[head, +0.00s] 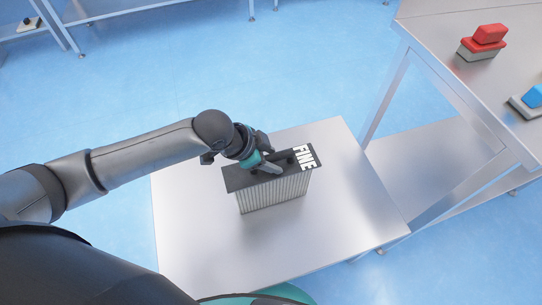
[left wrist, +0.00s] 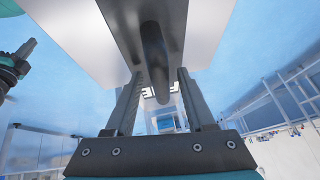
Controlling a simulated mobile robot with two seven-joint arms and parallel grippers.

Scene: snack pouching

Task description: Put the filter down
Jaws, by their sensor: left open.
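The filter (head: 272,192) has a pleated grey body under a black top plate marked FINE. It stands upright on the metal table (head: 340,215) in the head view. My left gripper (head: 269,164) is at the handle on top of the plate. In the left wrist view its two fingers (left wrist: 159,105) are apart, with the dark handle bar (left wrist: 153,50) between them. The gripper is open; whether a finger touches the bar is unclear. A teal and dark part at the left edge of the left wrist view may be my right gripper (left wrist: 18,66); its fingers are unclear.
A higher metal table (head: 445,80) stands at the right, with a red block (head: 490,34) and a blue block (head: 534,95) on grey bases. Free tabletop surrounds the filter. A metal rack (head: 110,12) is at the back left.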

